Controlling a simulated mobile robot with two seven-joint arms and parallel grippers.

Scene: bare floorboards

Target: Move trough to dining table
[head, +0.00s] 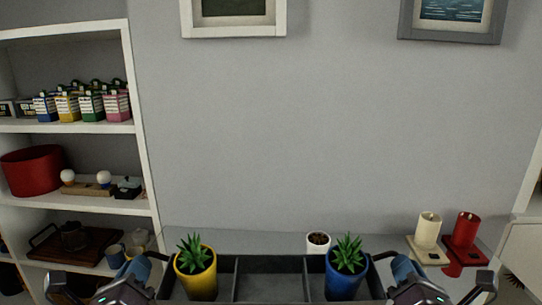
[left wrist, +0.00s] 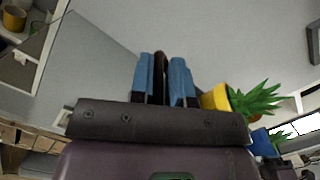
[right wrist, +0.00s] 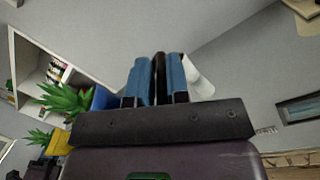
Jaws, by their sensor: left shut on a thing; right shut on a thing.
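The trough (head: 268,264) is a dark grey open box with compartments, low in the middle of the head view. A yellow pot (head: 200,284) with a green succulent stands in its left part. A blue pot (head: 342,286) with a similar plant stands in its right part. My left gripper (head: 146,266) is shut on the trough's left end, and its blue fingers (left wrist: 166,80) close around a thin dark part. My right gripper (head: 393,266) is shut on the right end, its fingers (right wrist: 156,80) likewise closed. No dining table can be clearly identified.
A white shelf unit (head: 143,130) with cartons and a red pot (head: 32,170) stands left. Behind the trough is a pale grey surface (head: 250,242) with a small white pot (head: 318,243). A cream candle (head: 427,230) and red candle (head: 465,230) stand right.

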